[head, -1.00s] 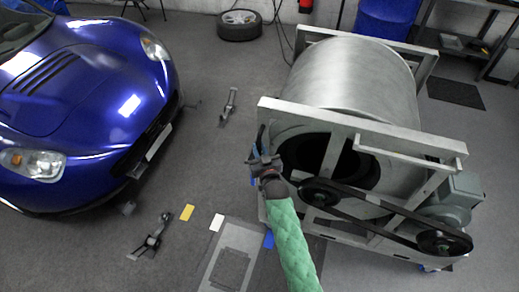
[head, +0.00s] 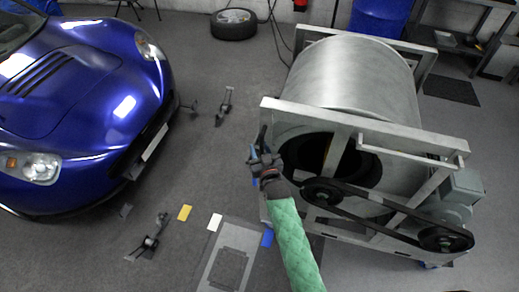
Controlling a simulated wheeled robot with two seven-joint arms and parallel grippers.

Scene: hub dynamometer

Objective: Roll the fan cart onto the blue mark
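The fan cart (head: 352,75) appears to be the big pale metal frame around a silver drum, with a belt and pulleys on its near side. It stands on the floor right of centre. The blue mark (head: 267,238) is a small flat patch on the floor at the frame's near left corner, partly beside my green-sleeved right arm. My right gripper (head: 260,150) is at the frame's left front side, by the dark opening of the drum. Its fingers are small and dark, so I cannot tell whether they grip the frame. My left gripper is out of view.
A blue car (head: 85,95) fills the left side. A white patch (head: 215,221), a yellow patch (head: 185,212) and two dark floor stands (head: 224,105) (head: 150,240) lie between car and cart. A loose wheel (head: 233,23) lies at the back. Bare floor separates them.

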